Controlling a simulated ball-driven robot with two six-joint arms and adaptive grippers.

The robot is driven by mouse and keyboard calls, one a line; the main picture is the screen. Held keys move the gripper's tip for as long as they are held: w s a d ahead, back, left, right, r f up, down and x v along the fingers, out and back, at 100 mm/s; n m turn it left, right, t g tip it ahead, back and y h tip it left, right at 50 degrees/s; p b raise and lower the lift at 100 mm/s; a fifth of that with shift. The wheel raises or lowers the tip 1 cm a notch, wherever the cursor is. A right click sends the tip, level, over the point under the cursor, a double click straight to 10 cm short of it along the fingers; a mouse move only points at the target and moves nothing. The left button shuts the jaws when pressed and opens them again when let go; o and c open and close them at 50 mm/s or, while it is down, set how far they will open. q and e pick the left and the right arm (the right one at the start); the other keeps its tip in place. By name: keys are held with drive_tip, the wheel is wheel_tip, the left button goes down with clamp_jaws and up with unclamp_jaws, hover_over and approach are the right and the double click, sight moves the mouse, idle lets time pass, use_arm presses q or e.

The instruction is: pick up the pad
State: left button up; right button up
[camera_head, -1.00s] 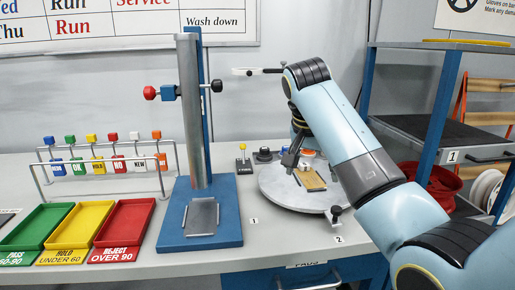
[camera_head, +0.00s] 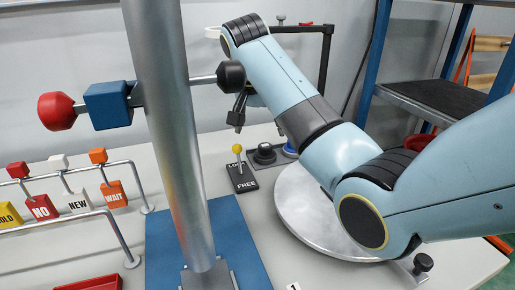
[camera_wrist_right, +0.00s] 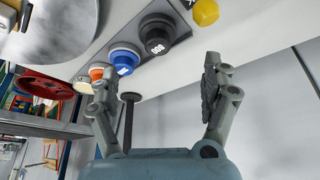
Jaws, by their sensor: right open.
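I cannot pick out the pad for sure in either current view. The round grey turntable (camera_head: 305,215) is partly covered by my right arm. Its edge also shows at the upper left of the right wrist view (camera_wrist_right: 60,30). My right gripper (camera_head: 238,115) is over the back of the bench, left of the turntable, mostly hidden behind its own arm. In the right wrist view the two fingers (camera_wrist_right: 160,88) are wide apart with nothing between them. My left gripper is not in view.
A steel post (camera_head: 178,130) on a blue base (camera_head: 240,245) stands left of my right arm. A yellow-knobbed lever (camera_head: 239,165) and a black knob (camera_head: 264,153) sit near the turntable. A tag rack (camera_head: 110,205) is at left. A shelf (camera_head: 430,100) stands at right.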

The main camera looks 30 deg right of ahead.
sight(265, 145)
drive_tip(key=x, duration=0.2)
drive_tip(key=shift+s+d+f, duration=0.15)
drive_tip(key=shift+f, duration=0.15)
drive_tip(key=x, duration=0.6)
drive_tip(key=shift+f, duration=0.15)
drive_tip(key=c, duration=1.2)
drive_tip(key=shift+r, duration=0.2)
drive_tip(key=shift+r, duration=0.3)
drive_tip(key=r, duration=0.2)
drive_tip(key=d+r, duration=0.1)
drive_tip(key=r, duration=0.1)
drive_tip(key=shift+s, duration=0.15)
drive_tip(key=s+d+r, duration=0.4)
drive_tip(key=d+r, duration=0.2)
drive_tip(key=d, duration=0.3)
drive_tip(key=shift+s+d, duration=0.15)
drive_tip(key=shift+s, duration=0.25)
drive_tip(key=shift+r, duration=0.1)
